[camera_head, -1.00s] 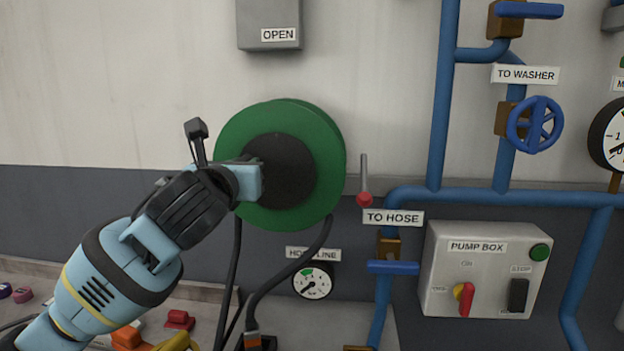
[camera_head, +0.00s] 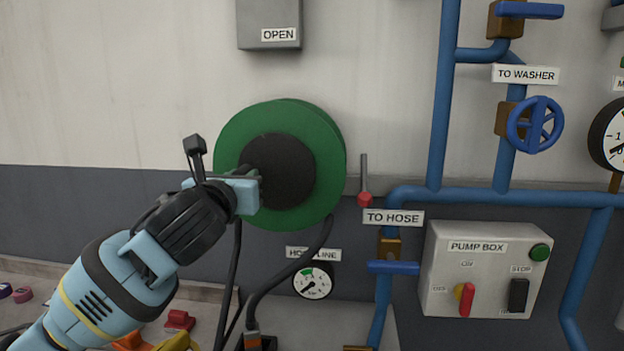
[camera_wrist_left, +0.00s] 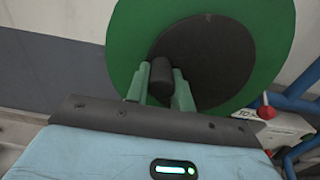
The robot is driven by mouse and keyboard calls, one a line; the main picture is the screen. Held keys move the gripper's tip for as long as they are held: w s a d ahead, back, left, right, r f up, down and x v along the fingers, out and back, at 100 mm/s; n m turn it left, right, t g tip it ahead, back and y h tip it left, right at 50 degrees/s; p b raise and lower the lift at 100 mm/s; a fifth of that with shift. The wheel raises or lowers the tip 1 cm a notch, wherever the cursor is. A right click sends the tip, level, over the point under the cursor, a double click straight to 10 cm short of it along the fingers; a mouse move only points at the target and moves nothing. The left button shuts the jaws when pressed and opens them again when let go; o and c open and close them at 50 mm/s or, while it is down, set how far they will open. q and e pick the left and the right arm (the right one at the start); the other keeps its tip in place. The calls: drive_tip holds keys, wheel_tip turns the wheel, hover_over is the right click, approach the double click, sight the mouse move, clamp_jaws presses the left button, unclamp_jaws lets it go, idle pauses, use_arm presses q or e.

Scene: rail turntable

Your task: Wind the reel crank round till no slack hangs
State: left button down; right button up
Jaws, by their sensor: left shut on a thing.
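The green hose reel (camera_head: 325,145) with its dark hub (camera_head: 285,172) is on the wall, left of centre in the head view. My left gripper (camera_head: 253,184) is at the hub's left side. In the left wrist view its fingers (camera_wrist_left: 160,88) are shut on the dark crank handle (camera_wrist_left: 161,72), in front of the reel (camera_wrist_left: 125,40). In the head view the gripper mostly hides the handle. The black hose (camera_head: 283,284) hangs below the reel in a bend, and another dark strand hangs left of it. My right gripper is not in view.
A red-knobbed lever (camera_head: 364,195) is close to the reel's right. A hose line gauge (camera_head: 313,281) is below. Blue pipes (camera_head: 440,100) and the pump box (camera_head: 440,262) are further right. A grey box marked OPEN (camera_head: 270,22) is above.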

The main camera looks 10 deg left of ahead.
use_arm(q)
drive_tip(key=shift+f, duration=0.3)
drive_tip(key=shift+f, duration=0.55)
drive_tip(key=shift+d+f, duration=0.1)
drive_tip(key=shift+d+f, duration=0.2)
drive_tip(key=shift+f, duration=0.3)
drive_tip(key=shift+d, duration=0.1)
drive_tip(key=shift+s+d+f, duration=0.1)
drive_tip(key=shift+d+f, duration=0.25)
drive_tip(key=shift+f, duration=0.15)
drive_tip(key=shift+d, duration=0.1)
